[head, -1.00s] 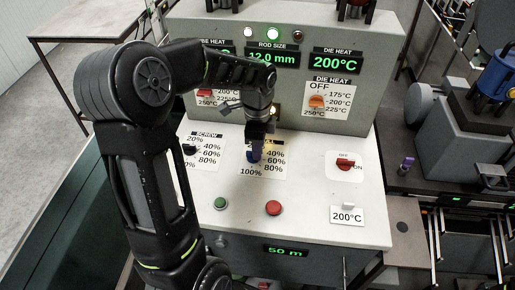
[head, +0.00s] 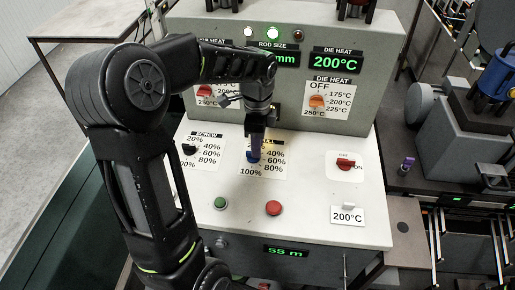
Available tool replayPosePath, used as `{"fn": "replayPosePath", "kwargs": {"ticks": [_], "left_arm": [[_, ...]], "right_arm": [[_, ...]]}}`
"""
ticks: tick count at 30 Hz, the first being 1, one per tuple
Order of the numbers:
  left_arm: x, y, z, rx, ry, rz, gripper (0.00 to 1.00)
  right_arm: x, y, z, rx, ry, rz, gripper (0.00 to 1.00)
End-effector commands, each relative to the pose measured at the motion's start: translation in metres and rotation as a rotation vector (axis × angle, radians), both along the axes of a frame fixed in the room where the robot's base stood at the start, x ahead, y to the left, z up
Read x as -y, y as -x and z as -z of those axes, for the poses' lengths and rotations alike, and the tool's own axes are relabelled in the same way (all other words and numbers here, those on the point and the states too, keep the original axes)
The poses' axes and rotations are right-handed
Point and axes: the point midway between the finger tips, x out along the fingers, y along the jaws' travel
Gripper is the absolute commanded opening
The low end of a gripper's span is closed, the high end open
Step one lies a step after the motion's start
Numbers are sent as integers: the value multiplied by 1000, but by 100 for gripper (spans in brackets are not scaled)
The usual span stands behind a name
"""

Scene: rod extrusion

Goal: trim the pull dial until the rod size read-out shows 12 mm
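My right gripper is not in view.
The screw dial (head: 190,149) is left of the pull dial. A green button (head: 220,203), a red button (head: 273,208) and a red on/off switch (head: 345,163) are nearby. The die heat read-out (head: 337,61) shows 200°C. The length counter (head: 285,251) reads 55 m.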

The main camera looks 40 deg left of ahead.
Motion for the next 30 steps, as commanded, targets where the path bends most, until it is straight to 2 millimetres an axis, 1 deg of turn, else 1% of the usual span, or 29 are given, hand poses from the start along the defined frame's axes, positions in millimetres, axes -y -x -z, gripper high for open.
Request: {"fn": "replayPosePath", "kwargs": {"ticks": [1, 6, 11, 15, 30], "left_arm": [[0, -1, -8, 5, -1, 0, 31], [0, -1, -37, 4, 0, -1, 31], [0, 0, -53, 2, 0, 0, 31], [1, 0, -56, 0, 1, 0, 31], [0, 0, -55, 0, 1, 0, 31]], "right_arm": [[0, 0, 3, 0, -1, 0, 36], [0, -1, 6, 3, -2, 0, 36], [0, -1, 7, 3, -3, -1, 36], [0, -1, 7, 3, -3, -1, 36], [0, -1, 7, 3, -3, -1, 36]]}}
